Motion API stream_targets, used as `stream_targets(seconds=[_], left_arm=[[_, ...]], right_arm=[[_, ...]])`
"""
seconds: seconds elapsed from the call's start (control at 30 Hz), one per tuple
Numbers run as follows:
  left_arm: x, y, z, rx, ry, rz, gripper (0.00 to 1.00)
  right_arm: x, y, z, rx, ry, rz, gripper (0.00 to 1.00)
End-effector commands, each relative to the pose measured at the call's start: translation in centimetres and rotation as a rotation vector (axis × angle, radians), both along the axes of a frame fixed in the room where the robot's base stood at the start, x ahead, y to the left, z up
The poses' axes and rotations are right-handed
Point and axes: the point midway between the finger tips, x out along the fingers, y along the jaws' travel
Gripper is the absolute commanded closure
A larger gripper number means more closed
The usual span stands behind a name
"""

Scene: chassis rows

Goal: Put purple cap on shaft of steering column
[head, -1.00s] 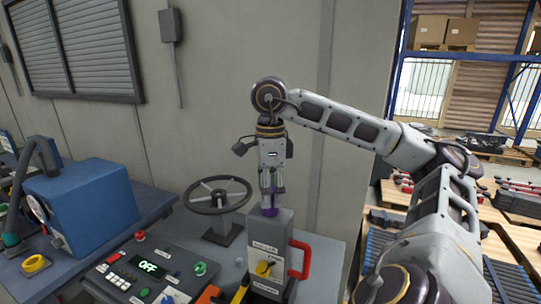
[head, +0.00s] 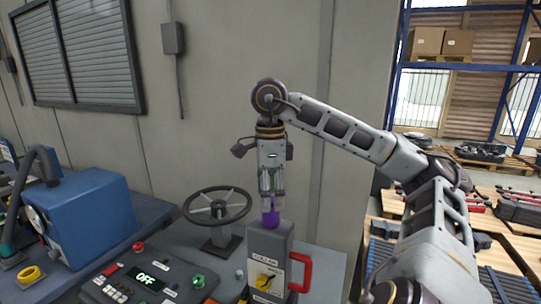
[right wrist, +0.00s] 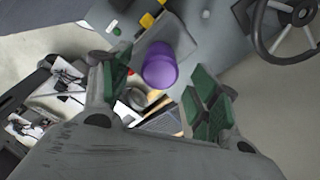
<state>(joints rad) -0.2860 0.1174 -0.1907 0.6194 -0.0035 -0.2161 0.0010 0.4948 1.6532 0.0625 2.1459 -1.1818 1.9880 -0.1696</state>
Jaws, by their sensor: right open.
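In the right wrist view the purple cap (right wrist: 160,66) shows between the spread green finger pads, with gaps on both sides. The right gripper is open. My left gripper is not in view.
A steering wheel (head: 217,205) on a stand is close to the left. A control panel (head: 145,283) reading OFF lies at the front left, with a blue machine (head: 85,218) farther left. The red handle (head: 301,272) sticks out at the housing's right. A wall stands behind.

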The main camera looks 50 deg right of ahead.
Motion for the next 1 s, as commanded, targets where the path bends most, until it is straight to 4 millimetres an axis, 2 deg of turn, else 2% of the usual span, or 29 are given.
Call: stream_targets(seconds=[1.0], left_arm=[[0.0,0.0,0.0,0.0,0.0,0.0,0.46]], right_arm=[[-0.1,-0.2,3.2,-0.001,0.002,-0.005,0.38]])
